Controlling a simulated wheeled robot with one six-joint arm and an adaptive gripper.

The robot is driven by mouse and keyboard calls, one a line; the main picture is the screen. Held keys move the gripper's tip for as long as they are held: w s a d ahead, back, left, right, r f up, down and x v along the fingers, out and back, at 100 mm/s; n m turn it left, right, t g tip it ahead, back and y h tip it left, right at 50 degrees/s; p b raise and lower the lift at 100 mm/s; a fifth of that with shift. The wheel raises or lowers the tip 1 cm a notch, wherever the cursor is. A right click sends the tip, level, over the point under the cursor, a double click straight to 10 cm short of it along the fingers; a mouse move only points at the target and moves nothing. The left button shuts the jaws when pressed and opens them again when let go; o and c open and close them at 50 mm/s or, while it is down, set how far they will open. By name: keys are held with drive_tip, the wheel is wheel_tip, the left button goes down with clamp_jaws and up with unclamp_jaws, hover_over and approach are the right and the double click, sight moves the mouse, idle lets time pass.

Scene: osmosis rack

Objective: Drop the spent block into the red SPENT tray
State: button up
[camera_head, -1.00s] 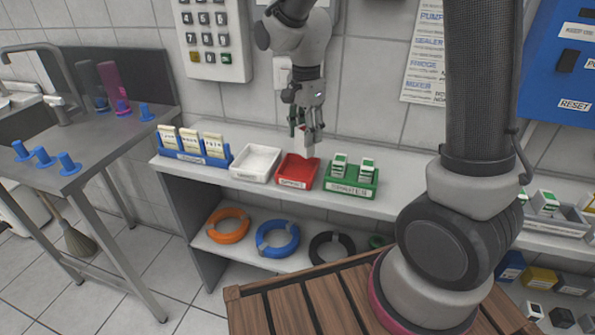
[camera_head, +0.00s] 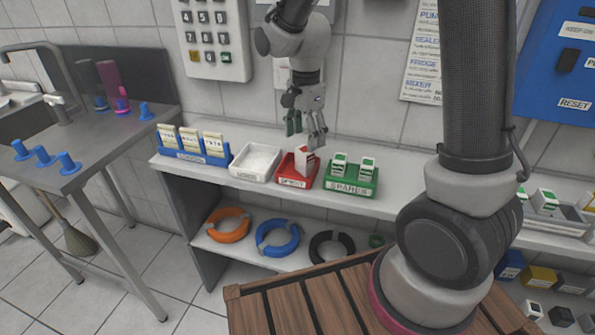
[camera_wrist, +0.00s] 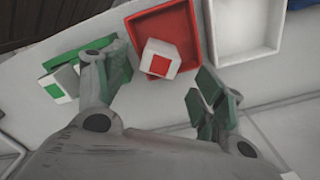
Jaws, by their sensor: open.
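The spent block (camera_head: 303,158), white with a red patch, is in the red SPENT tray (camera_head: 285,180) on the shelf. In the wrist view the block (camera_wrist: 159,58) sits inside the red tray (camera_wrist: 192,20), near its lower part, a little tilted. My gripper (camera_head: 305,138) is just above and behind the tray in the head view. In the wrist view its green-padded fingers (camera_wrist: 165,88) are wide apart with the block between and beyond them, touching neither finger. Whether the block lies flat on the tray floor is hard to tell.
A green SPARES tray (camera_head: 350,185) with white-and-green blocks stands right of the red tray. An empty white tray (camera_head: 255,162) stands left, then a blue rack (camera_head: 193,157) of cards. Coloured rings lie on the lower shelf. The shelf front is clear.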

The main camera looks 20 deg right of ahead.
wheel_tip(320, 180, up, 12)
idle(0.4)
drive_tip(key=shift+f, duration=0.1)
drive_tip(key=s+d+r+n+t, duration=0.1)
drive_tip(key=s+d+n+t, duration=0.1)
drive_tip(key=s+d+n, duration=0.4)
drive_tip(key=s+d+r+n+t, duration=0.2)
drive_tip(key=s+d+n, duration=0.5)
drive_tip(key=s, duration=0.8)
drive_tip(key=shift+d+r+n, duration=0.2)
drive_tip(key=shift+d+n, duration=0.1)
drive_tip(key=shift+d, duration=0.65)
